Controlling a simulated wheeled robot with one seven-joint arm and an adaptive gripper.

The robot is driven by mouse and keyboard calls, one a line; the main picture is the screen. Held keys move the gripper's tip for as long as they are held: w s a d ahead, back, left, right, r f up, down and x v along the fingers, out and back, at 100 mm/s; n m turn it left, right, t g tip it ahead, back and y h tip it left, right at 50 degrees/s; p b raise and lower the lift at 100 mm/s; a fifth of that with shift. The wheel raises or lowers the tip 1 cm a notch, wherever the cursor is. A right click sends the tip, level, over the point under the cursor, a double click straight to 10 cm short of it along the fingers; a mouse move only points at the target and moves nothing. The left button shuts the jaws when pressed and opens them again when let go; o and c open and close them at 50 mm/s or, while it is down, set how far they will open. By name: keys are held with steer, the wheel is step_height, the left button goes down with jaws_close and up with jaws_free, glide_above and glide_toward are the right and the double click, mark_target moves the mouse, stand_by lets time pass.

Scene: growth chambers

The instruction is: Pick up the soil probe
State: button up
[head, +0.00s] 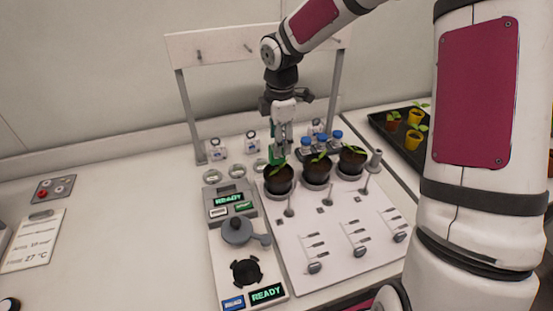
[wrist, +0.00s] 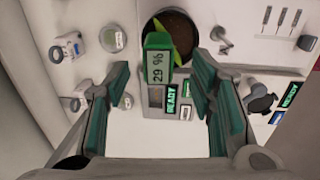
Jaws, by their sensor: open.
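The soil probe (wrist: 158,62) has a green body with a display reading 29 %. In the wrist view it stands at the dark soil of a pot (wrist: 176,32), and its lower part is hidden. In the head view only a bit of its green (head: 274,157) shows, above the leftmost potted plant (head: 279,181). My gripper (head: 282,148) points down just above that pot. In the wrist view my gripper (wrist: 160,78) is open, with green-padded fingers left and right of the probe's line. I see no contact with the probe.
Two more potted plants (head: 317,171) stand close to the right, with blue-capped bottles (head: 321,142) behind them. A rack frame (head: 187,110) stands behind. A console with a READY display (head: 229,198) is in front. The bench at left is mostly clear.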

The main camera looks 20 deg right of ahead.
mark_target(275, 162)
steer(key=shift+w+f, duration=0.2)
steer(key=shift+f, duration=1.2)
steer(key=shift+w+f, duration=0.15)
steer(key=shift+f, duration=1.2)
jaws_close()
